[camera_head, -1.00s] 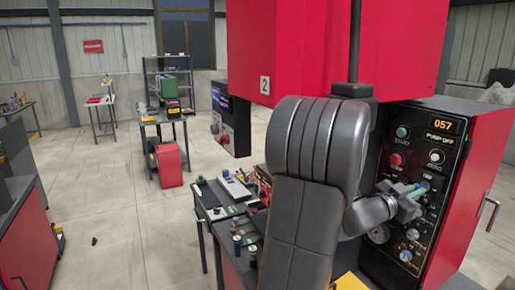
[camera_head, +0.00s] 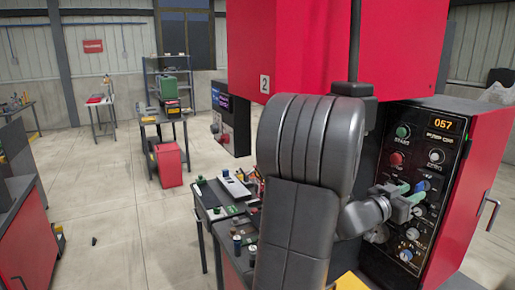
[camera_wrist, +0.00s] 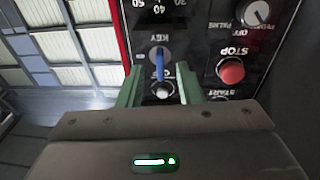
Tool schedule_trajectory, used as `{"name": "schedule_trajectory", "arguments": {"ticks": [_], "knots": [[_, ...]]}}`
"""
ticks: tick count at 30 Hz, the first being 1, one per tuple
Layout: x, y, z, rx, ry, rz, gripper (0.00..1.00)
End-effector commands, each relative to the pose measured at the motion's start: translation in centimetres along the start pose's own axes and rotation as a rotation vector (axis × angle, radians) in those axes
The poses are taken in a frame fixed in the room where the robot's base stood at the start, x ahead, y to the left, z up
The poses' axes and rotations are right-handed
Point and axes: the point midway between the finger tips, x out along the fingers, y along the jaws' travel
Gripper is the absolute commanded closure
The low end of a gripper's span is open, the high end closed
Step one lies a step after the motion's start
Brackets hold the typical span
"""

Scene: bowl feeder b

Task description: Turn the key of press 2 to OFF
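The key (camera_wrist: 159,66) has a narrow blue head and sits in a round lock under the upside-down word KEY in the wrist view. It stands near upright in that picture. My gripper (camera_wrist: 160,74) is open, with one green finger on each side of the key and a visible gap on both sides. In the head view my gripper (camera_head: 410,193) is at the control panel (camera_head: 390,248) of press 2, and the key cannot be made out there. The number 2 label (camera_head: 264,83) is on the red press body.
In the wrist view a red STOP button (camera_wrist: 230,71), a selector knob (camera_wrist: 257,13) and a silver knob (camera_wrist: 163,91) are near the key. A bench with loose tools (camera_head: 232,187) stands left of my arm.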

Motion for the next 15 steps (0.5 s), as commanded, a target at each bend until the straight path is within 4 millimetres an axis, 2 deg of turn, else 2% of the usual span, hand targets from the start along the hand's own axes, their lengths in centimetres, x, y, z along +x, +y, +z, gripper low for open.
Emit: {"name": "schedule_trajectory", "arguments": {"ticks": [9,15], "knots": [[-3.3,-0.1,-0.1,0.001,0.001,-0.001,0.67],[-4.7,0.0,-0.1,0.002,0.001,0.0,0.67]]}}
